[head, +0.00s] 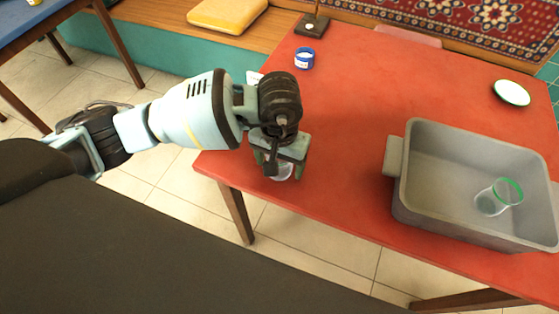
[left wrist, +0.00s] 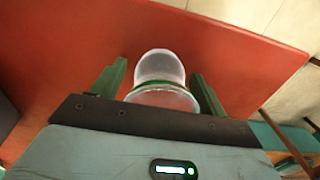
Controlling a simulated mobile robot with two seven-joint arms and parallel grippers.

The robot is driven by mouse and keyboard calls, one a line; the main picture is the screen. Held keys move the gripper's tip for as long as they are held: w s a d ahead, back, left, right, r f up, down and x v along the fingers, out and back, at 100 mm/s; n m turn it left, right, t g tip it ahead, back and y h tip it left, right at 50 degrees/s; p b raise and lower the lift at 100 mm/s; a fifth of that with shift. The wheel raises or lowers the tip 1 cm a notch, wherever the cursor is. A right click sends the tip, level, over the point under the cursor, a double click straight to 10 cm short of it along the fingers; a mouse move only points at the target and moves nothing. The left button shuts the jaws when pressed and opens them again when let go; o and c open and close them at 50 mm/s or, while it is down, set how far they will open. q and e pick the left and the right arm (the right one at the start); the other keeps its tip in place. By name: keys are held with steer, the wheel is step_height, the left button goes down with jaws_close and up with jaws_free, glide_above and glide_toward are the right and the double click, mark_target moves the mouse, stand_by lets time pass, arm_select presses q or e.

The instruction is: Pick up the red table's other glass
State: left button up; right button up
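A clear glass with a green rim (left wrist: 160,72) stands on the red table (head: 350,120) near its left front corner. In the head view the glass (head: 284,173) is mostly hidden by my left gripper (head: 285,168). In the left wrist view the two fingers of the left gripper (left wrist: 158,72) are open on either side of the glass, with small gaps showing. Another green-rimmed glass (head: 490,203) lies tilted inside the grey bin (head: 395,195) on the right of the red table. My right gripper is not in view.
A blue-rimmed tin (head: 304,58) and a dark wooden stand (head: 311,25) are at the back left of the table. A green-rimmed white saucer (head: 512,92) lies behind the bin. The table's middle is clear. A bench with a yellow cushion (head: 227,14) stands behind.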

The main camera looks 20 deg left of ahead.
arm_select(q)
steer(key=c, duration=0.9)
steer(key=shift+c, duration=0.2)
steer(key=shift+r, duration=0.15)
steer(key=shift+r, duration=0.7)
steer(key=shift+s+d+r, duration=0.1)
steer(key=shift+s+r, duration=0.1)
steer(key=shift+r, duration=0.3)
steer(key=shift+s+d+r, duration=0.1)
steer(key=shift+s+r, duration=0.1)
steer(key=shift+r, duration=0.25)
steer(key=s+d+r+b, duration=0.1)
steer(key=s+d, duration=0.2)
steer(key=s, duration=1.1)
steer(key=shift+s+r, duration=0.2)
steer(key=shift+s, duration=0.2)
